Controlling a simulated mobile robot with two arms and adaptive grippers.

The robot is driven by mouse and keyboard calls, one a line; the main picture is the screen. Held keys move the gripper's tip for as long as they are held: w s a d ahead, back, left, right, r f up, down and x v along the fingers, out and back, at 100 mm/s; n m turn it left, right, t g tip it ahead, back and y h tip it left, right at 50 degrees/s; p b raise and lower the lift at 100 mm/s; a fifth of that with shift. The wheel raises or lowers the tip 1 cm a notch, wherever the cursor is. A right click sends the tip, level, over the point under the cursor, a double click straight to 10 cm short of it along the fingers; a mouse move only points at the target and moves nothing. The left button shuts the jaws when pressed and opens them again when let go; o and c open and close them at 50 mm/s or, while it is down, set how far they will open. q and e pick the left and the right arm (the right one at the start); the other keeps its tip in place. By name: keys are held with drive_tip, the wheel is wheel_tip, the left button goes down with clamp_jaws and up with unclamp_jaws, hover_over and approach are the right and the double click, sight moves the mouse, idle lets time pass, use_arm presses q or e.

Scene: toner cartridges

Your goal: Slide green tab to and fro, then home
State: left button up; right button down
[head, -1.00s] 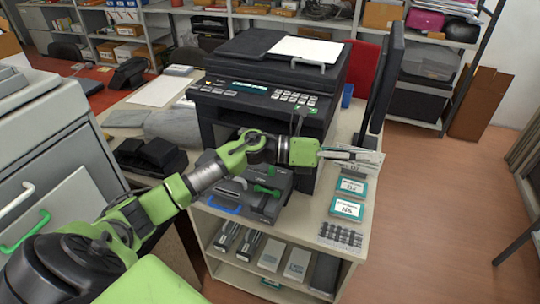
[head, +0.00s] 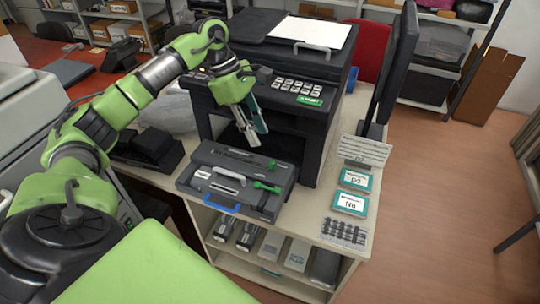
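The green tab (head: 267,187) lies on top of a grey and black cartridge unit (head: 205,186), which rests on the table in front of the printer. A second green lever (head: 272,164) stands at the unit's back edge. The unit also has a pale handle (head: 228,174) and a blue handle (head: 221,205) at its front. My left gripper (head: 258,139) points down in front of the printer, above and behind the unit. Its two fingers look apart, with nothing between them, and touch nothing visible on the unit. My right gripper is out of view.
The black printer (head: 290,130) stands close behind the unit. To the right are teal-edged boxes (head: 350,203), a white label stand (head: 365,150), a dark keypad-like block (head: 344,232) and a monitor (head: 398,65). A black device (head: 148,147) sits at left.

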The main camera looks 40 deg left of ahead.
sight(272, 162)
use_arm(q)
drive_tip(key=p+x, duration=0.2)
drive_tip(key=x, duration=0.8)
drive_tip(key=shift+c, duration=0.4)
clamp_jaws()
